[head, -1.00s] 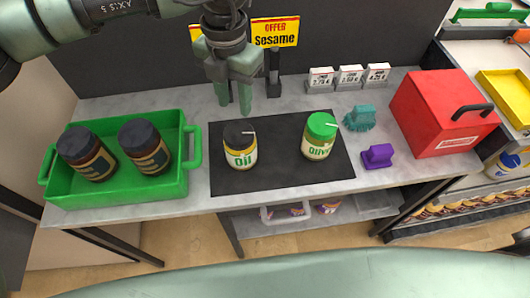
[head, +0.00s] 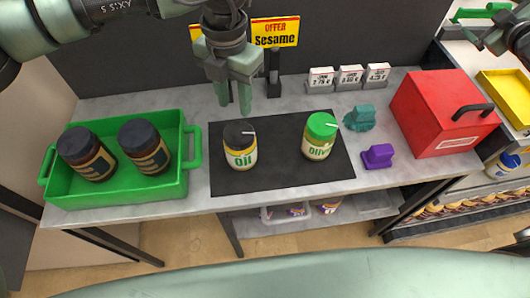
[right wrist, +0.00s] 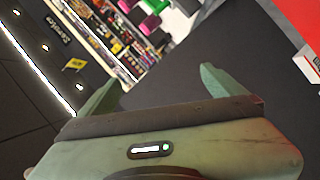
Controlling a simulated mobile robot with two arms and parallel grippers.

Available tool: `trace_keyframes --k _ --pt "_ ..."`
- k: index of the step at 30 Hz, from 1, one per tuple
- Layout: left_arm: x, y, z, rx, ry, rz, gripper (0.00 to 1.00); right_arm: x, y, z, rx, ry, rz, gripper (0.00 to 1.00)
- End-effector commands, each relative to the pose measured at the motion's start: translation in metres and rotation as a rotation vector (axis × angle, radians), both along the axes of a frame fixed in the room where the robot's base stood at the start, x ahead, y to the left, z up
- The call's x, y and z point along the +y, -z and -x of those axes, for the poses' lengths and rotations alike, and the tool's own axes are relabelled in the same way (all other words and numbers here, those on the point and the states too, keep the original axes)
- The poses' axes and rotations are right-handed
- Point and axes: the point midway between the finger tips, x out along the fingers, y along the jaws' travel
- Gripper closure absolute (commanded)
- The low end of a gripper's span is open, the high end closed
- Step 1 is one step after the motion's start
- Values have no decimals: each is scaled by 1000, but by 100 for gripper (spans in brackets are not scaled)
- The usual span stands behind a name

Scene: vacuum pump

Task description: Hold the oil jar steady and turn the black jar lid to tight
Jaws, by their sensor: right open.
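The oil jar (head: 241,158) stands upright on the dark mat (head: 280,179), left of the middle. My left gripper (head: 234,104) hangs above and behind the oil jar, fingers down. Its fingers are apart with nothing between them, clear of the jar. My right gripper (right wrist: 161,77) is open and empty in the right wrist view, far from the jar. Part of my right arm shows at the top right of the head view.
A jar with a green lid (head: 319,136) stands on the mat to the right. A green crate (head: 120,194) with two dark-lidded jars is at the left. A teal brush (head: 359,119), a purple brush (head: 378,156) and a red box (head: 437,106) are at the right. Price tags (head: 349,76) stand behind.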

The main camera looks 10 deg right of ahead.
Motion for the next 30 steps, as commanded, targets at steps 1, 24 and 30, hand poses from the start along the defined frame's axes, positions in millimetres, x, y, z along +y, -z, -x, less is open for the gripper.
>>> trace_keyframes --k 1,24,30 --pt "0 0 0 0 0 0 64 30 -12 -6 -39 -63 -29 3" --pt "0 0 0 0 0 0 64 369 7 49 -150 -692 -581 3" --pt "0 0 0 0 0 0 64 447 91 82 -7 -729 -748 3"
